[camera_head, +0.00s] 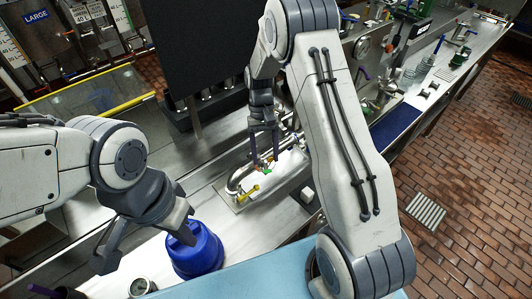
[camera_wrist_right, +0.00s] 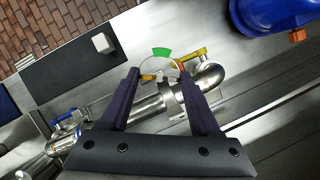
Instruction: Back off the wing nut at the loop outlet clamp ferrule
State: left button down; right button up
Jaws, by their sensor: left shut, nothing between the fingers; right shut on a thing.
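A polished steel pipe loop (camera_head: 234,182) with a clamp ferrule (camera_wrist_right: 172,98) lies low over the steel bench. A yellow handle (camera_head: 248,191) sits by its near bend, also in the right wrist view (camera_wrist_right: 191,53). My right gripper (camera_head: 264,160) reaches down at the pipe, its fingers (camera_wrist_right: 162,72) on either side of the clamp's top. It is shut on the clamp's wing nut, which the fingers largely hide. A green arc (camera_wrist_right: 161,52) on a thin pale ring shows just beyond the fingertips. My left gripper (camera_head: 146,252) is shut and empty, away from the pipe.
A blue drum (camera_head: 195,252) stands beside my left gripper, with a round gauge (camera_head: 143,287) near it. A black panel (camera_head: 195,45) rises behind the pipe. More fittings stand further along the bench.

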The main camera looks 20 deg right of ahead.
jog(key=n+h, duration=0.2)
jog(key=n, duration=0.3)
jog(key=shift+a, duration=0.1)
dwell(0.4)
jog(key=o, duration=1.4)
jog(key=shift+b+v, duration=1.5)
jog(key=shift+v, duration=3.8)
jog(key=shift+s+a, duration=0.1)
jog(key=shift+s, duration=0.05)
